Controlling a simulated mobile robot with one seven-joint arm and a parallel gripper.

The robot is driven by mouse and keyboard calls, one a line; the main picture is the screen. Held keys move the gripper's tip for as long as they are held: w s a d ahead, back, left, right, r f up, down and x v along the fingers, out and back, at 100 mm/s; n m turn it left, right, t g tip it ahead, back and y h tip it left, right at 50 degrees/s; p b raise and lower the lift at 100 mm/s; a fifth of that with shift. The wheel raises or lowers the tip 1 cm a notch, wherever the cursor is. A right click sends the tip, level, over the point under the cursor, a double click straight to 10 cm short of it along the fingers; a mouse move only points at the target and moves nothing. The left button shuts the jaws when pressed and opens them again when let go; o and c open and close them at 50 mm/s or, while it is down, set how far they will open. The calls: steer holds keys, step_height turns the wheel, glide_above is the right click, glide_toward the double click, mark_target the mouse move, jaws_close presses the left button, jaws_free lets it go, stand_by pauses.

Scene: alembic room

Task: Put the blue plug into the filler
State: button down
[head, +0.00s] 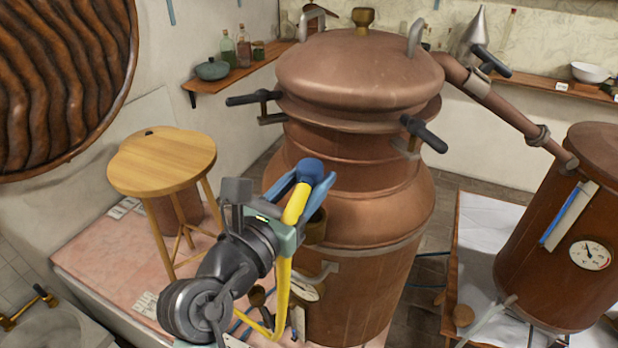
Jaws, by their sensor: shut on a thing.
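The blue plug (312,170) has a rounded blue top and shows between the light-blue fingers of my gripper (303,186). My gripper is shut on it, in front of the copper still's (365,205) body. A thick yellow length (296,205) runs just below the plug. A brass cup-shaped fitting (316,229), which may be the filler, is on the still's side, just below and right of my gripper and partly hidden by it. Another brass cup-shaped fitting (363,16) stands on top of the lid. I cannot tell which one is the filler.
A wooden stool (162,160) stands to the left on a pink platform. Black handles (425,134) stick out from the still's rim. A copper pipe (505,110) leads to a smaller vessel (555,250) with a gauge at right. Shelves line the back walls.

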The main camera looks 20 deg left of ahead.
steer(key=shift+f+b, duration=0.5)
steer(key=shift+f, duration=1.1)
stand_by(1.6)
steer(key=shift+f+p, duration=0.35)
steer(key=shift+f, duration=0.4)
stand_by(2.5)
steer(key=shift+r+p, duration=0.1)
steer(key=shift+p, duration=0.35)
stand_by(0.5)
steer(key=shift+c, duration=1.6)
jaws_free()
